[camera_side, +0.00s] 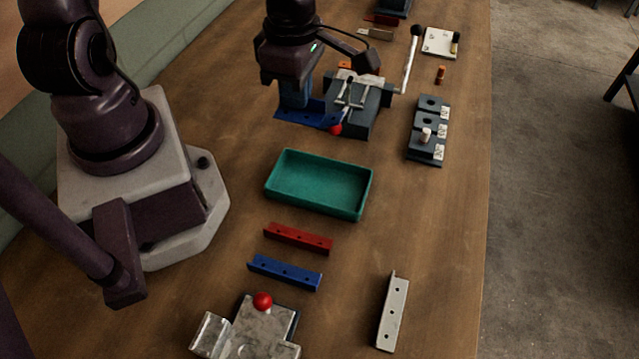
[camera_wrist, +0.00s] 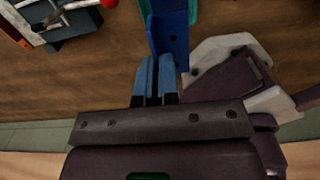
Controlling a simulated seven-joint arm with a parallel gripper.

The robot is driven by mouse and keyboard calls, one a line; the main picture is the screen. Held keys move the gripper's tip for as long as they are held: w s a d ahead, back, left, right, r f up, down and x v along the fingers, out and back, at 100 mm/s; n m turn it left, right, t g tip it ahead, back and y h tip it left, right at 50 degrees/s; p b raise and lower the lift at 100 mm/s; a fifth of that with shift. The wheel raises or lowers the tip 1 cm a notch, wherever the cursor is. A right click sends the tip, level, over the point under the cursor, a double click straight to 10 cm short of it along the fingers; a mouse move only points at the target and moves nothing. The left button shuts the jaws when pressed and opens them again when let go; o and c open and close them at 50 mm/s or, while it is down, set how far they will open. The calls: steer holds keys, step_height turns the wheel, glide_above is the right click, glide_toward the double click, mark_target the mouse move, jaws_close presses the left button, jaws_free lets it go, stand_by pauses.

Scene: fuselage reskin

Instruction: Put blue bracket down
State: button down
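A blue bracket (camera_side: 301,114) is at my gripper (camera_side: 294,104) in the side view, low over the table and just left of a dark clamp fixture (camera_side: 366,115). In the wrist view the blue bracket (camera_wrist: 177,42) extends away from the blue fingertips (camera_wrist: 156,72). The fingers are close together with the bracket's flange between them. Whether the bracket touches the table is hard to tell. A second blue bracket (camera_side: 285,272) lies on the table nearer the side camera.
A green tray (camera_side: 319,207) stands empty near the middle. A red bracket (camera_side: 298,238), a grey bracket (camera_side: 392,311) and a metal fixture with a red knob (camera_side: 262,301) are nearer the camera. A dark block with holes (camera_side: 415,145) stands right. Bare wood lies between tray and fixture.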

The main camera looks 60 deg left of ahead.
mark_target(301, 175)
steer(key=shift+f, duration=7.95)
steer(key=shift+f, duration=0.15)
steer(key=c, duration=1.3)
jaws_free()
steer(key=shift+c, duration=0.2)
